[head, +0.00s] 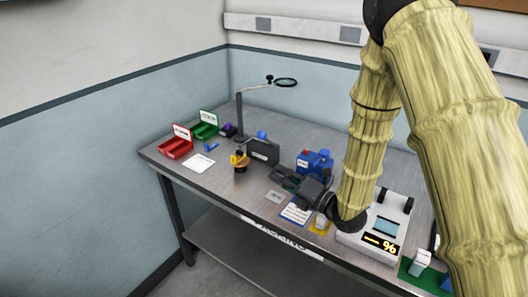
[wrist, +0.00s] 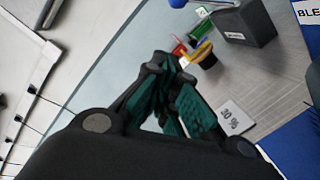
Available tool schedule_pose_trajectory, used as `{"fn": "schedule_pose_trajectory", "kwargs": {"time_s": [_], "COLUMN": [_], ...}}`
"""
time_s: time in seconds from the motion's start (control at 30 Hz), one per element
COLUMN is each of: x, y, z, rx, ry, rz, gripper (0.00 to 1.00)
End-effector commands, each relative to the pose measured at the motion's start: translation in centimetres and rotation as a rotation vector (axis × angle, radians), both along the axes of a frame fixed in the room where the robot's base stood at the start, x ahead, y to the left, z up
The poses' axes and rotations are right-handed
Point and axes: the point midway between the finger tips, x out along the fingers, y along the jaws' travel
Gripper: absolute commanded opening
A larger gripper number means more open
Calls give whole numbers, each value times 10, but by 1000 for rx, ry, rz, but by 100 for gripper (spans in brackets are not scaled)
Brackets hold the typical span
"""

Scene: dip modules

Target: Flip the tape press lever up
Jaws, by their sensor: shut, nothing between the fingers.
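My gripper (head: 280,175) is low over the middle of the bench, with its dark-and-green fingers pointing left. In the wrist view the fingers (wrist: 166,75) are closed together and hold nothing. A dark grey box (head: 264,151) with a pale label stands just beyond the fingertips, apart from them. A blue ball knob (head: 262,135) is at its top; the wrist view shows the box (wrist: 246,25) and a blue knob (wrist: 178,3) on a grey bar. No readable label names the tape press, so I cannot tell for certain whether this is it.
A blue device (head: 315,163) stands behind my gripper. A yellow-and-black item (head: 240,161) is left of the box. Red (head: 176,148) and green (head: 204,130) bins are far left. A white device (head: 374,242) stands right. A magnifier (head: 285,82) rises behind. Bare bench lies front left.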

Motion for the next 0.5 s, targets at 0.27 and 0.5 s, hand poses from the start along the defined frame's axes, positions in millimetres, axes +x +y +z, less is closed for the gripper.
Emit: {"fn": "schedule_pose_trajectory", "kwargs": {"time_s": [0.27, 0.5], "x": [18, 45], "y": [17, 46], "z": [4, 6], "rx": [1, 1], "ry": [1, 1], "rz": [-2, -4], "gripper": [0, 0]}}
